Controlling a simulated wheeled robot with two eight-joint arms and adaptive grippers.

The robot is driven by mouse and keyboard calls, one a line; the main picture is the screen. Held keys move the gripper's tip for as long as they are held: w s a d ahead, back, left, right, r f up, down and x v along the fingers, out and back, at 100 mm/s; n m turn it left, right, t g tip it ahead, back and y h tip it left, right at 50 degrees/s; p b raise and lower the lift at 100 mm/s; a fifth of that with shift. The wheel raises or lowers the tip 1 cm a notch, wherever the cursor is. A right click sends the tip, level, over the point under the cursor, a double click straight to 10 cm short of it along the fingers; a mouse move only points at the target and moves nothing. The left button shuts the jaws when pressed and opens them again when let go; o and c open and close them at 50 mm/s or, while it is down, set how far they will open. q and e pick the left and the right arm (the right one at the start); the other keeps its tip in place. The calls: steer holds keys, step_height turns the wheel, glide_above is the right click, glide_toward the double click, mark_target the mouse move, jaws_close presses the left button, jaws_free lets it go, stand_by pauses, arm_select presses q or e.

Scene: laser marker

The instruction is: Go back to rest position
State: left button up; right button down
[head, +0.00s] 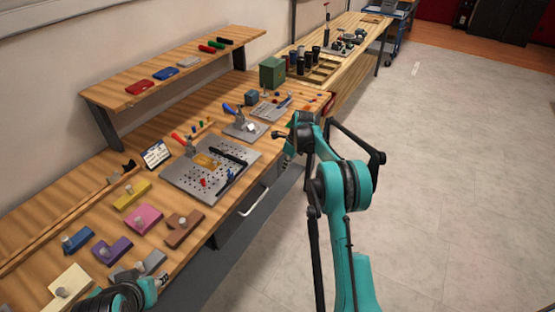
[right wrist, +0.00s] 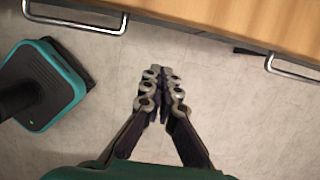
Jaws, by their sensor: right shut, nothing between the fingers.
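My right gripper shows in the right wrist view (right wrist: 160,85) with its fingers together and nothing between them. It hangs above the pale floor, just off the front of the workbench. In the head view my right arm rises from the bottom, and its wrist end is near the bench's front edge; the fingertips are hard to make out there. Part of my left arm shows at the bottom left of the head view, over the bench's near end; its gripper is not visible.
The wooden workbench (head: 85,180) carries a perforated plate (head: 180,180), clamps, a green box (head: 272,72) and several coloured blocks such as a pink one (head: 144,217). A raised shelf (head: 120,98) runs behind. Drawer handles (right wrist: 75,22) stick out from the front. The floor (head: 460,180) at right is clear.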

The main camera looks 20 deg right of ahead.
steer(key=s+a+r+n+t, duration=0.1)
steer(key=s+a+r+n, duration=0.25)
steer(key=s+r, duration=0.25)
steer(key=s+a+r+n+h, duration=0.1)
steer(key=s+a+r+n, duration=0.1)
steer(key=s+r+n, duration=0.4)
steer(key=s+a+r+n+t, duration=0.1)
steer(key=s+a+r+n, duration=0.1)
steer(key=s+r+n, duration=0.4)
steer(key=s+a+f+n+t, duration=0.1)
steer(key=s+a+n, duration=0.1)
steer(key=s+n, duration=0.4)
steer(key=s+a+f+n+t, duration=0.1)
steer(key=s+n, duration=0.5)
steer(key=s, duration=1)
steer(key=shift+s+a+f+t+h, duration=0.15)
steer(key=shift+a+f+t+h, duration=0.3)
steer(key=shift+a, duration=0.2)
steer(key=shift+r, duration=0.1)
